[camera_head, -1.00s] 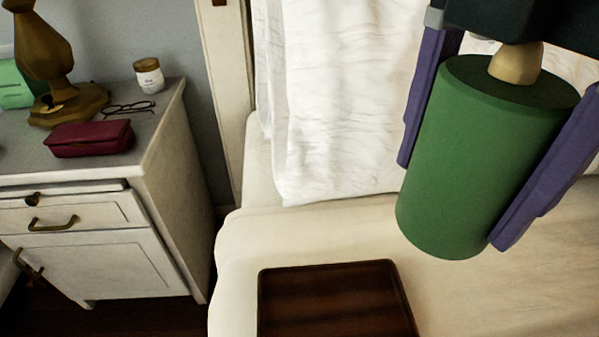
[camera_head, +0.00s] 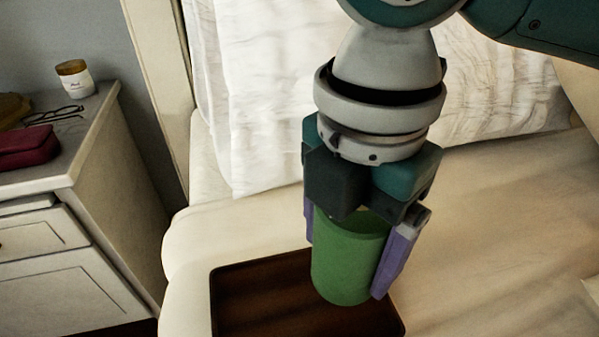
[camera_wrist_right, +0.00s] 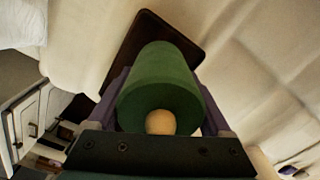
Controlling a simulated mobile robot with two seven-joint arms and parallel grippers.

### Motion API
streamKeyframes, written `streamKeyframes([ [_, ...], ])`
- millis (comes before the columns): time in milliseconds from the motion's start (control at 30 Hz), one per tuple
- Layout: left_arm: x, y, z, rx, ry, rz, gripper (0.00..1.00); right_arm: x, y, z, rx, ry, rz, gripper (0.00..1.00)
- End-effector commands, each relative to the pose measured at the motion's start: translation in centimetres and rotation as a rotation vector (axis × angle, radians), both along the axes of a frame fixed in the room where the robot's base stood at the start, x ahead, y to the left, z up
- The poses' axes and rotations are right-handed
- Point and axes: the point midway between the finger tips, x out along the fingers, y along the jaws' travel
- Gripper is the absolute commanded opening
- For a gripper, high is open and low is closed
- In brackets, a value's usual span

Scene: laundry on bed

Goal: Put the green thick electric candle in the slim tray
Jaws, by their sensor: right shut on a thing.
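The green thick electric candle (camera_head: 345,265) is upright between the purple fingers of my right gripper (camera_head: 350,262), which is shut on it. In the head view the candle overlaps the right part of the slim tray (camera_head: 240,290), a dark brown wooden tray on the bed. I cannot tell whether the candle's base touches the tray. In the right wrist view the candle (camera_wrist_right: 163,85) fills the space between the fingers, its pale flame tip toward the camera. The tray (camera_wrist_right: 143,30) shows beyond it. My left gripper is not in view.
The bed (camera_head: 480,240) has clear room right of the tray, and a white pillow (camera_head: 260,100) lies behind. A nightstand (camera_head: 90,200) at left holds a dark red case (camera_head: 25,148), glasses (camera_head: 52,115) and a small jar (camera_head: 74,78).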

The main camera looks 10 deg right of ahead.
Motion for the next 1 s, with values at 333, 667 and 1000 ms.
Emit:
streamKeyframes([
  [333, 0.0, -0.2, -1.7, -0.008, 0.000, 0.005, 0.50, 0.0, 0.0, -4.3, -0.001, 0.000, 0.000, 0.19],
  [667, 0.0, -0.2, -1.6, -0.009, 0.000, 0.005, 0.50, 0.0, 0.0, -4.5, 0.000, 0.000, 0.001, 0.19],
  [1000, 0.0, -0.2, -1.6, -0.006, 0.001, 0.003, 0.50, 0.0, 0.0, -4.4, 0.000, 0.000, 0.001, 1.00],
])
